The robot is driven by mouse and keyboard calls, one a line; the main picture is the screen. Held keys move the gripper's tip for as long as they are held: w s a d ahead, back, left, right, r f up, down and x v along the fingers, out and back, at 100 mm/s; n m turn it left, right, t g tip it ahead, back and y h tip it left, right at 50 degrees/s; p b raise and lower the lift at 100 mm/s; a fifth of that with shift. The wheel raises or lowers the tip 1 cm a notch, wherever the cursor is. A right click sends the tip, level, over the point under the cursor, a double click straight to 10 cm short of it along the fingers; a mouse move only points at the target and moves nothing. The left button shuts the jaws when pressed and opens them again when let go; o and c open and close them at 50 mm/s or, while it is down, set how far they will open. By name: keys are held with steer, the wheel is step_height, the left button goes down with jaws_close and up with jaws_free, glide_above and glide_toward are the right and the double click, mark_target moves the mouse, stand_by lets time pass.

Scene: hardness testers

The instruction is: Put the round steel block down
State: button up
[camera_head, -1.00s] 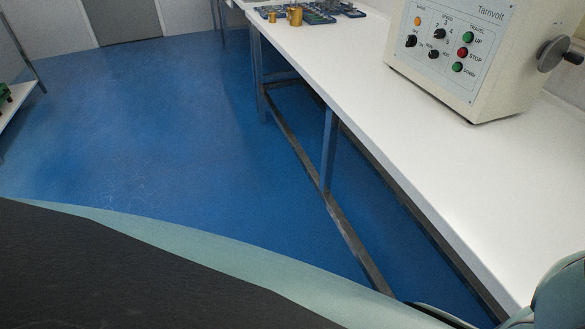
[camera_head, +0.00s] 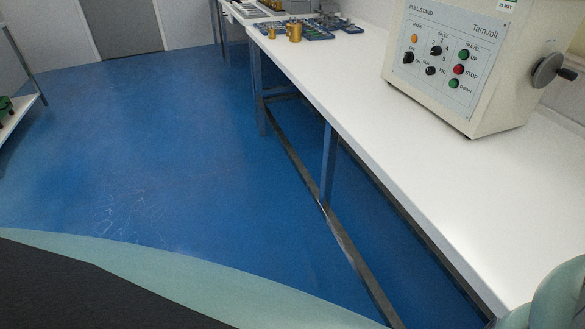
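No round steel block can be made out in the head view. My gripper is not in view, so I cannot see what it holds. A rounded pale green part of my own body shows at the lower right corner, over the near end of the white bench top (camera_head: 420,165).
A cream pull stand tester (camera_head: 470,60) with buttons and a side handwheel (camera_head: 548,72) stands on the bench. Brass cylinders (camera_head: 295,32) and blue trays (camera_head: 322,30) sit at the far end. The bench top before the tester is clear. Blue floor (camera_head: 160,140) is open at left.

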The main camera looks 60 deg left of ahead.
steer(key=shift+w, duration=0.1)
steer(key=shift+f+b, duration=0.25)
steer(key=shift+b, duration=0.2)
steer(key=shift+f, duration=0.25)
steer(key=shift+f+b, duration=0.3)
steer(key=shift+b, duration=0.2)
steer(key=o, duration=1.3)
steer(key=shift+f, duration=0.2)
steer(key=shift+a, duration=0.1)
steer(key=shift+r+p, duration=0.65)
steer(key=shift+p, duration=0.15)
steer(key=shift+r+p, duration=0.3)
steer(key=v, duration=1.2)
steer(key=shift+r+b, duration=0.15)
steer(key=shift+b, duration=0.2)
